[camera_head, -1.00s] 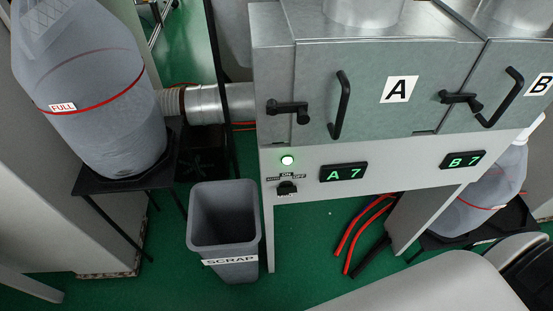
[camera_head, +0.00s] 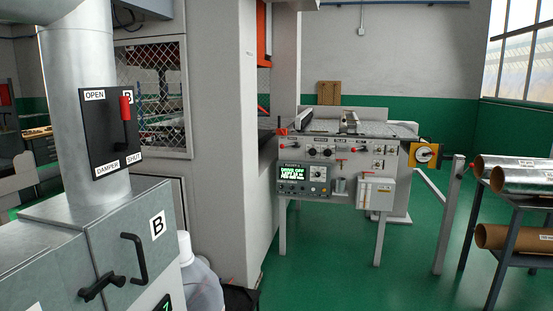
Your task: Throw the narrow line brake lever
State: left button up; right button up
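No lever labelled as the narrow line brake can be read from here. The machine (camera_head: 345,128) in the middle distance has a front panel with several knobs and a lit green display (camera_head: 291,172). A small red-tipped part (camera_head: 282,132) stands at the panel's left end; its kind is too small to tell. A yellow plate with a round dial or switch (camera_head: 427,155) sits at the panel's right end. A small red part (camera_head: 471,165) shows near a grey post. Neither of my grippers is in view.
At near left stands cabinet B (camera_head: 62,255) with a black handle. Its duct bears a damper plate (camera_head: 98,140) with an upright red-handled lever (camera_head: 125,108). A rack (camera_head: 510,205) of foil and brown rolls stands at right. Green floor (camera_head: 330,275) is clear in the middle.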

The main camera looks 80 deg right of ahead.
aim_at(471, 165)
jog(key=z, duration=4)
jog(key=i+u, duration=0.1)
jog(key=u, duration=0.45)
jog(key=i+z, duration=0.25)
jog(key=i, duration=0.25)
jog(key=i+z, duration=0.3)
jog(key=i, duration=0.2)
jog(key=i+j+z, duration=0.25)
jog(key=i, duration=0.2)
jog(key=i+l+z, duration=0.2)
jog(key=i+z, duration=0.2)
jog(key=i+l+z, duration=0.1)
jog(key=i+z, duration=0.7)
jog(key=i+j+z, duration=0.15)
jog(key=i+z, duration=0.25)
jog(key=i+u, duration=0.1)
jog(key=i, duration=0.55)
jog(key=i+u, duration=0.1)
jog(key=i, duration=0.5)
jog(key=i+l+u, duration=0.15)
jog(key=i, duration=0.5)
jog(key=i+l+u, duration=0.1)
jog(key=i+u, duration=0.3)
jog(key=i+l+u, duration=0.2)
jog(key=i+u, duration=0.2)
jog(key=i+l+u, duration=0.4)
jog(key=i+j, duration=0.05)
